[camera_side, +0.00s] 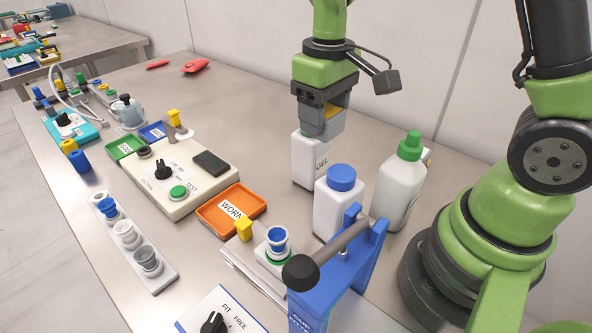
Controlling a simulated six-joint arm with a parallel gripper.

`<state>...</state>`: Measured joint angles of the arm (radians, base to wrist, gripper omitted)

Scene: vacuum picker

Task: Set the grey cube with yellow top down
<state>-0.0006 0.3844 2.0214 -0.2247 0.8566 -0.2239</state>
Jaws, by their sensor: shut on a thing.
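My gripper (323,108) points down near the middle right of the side view. It is shut on the grey cube with yellow top (312,116). Part of the yellow top shows just under the gripper's dark body, and the grey jaws hide some of the cube. A white container marked GEL (307,163) stands directly below in the picture, and its upper end is hidden by the cube and jaws. I cannot tell whether the cube touches it.
A white bottle with blue cap (338,205) and one with green cap (398,185) stand close by. A blue stand with a grey bar (345,265) is in front. An orange WORN tray (231,208) and a beige tester (180,180) lie left. Bare table (245,95) lies behind.

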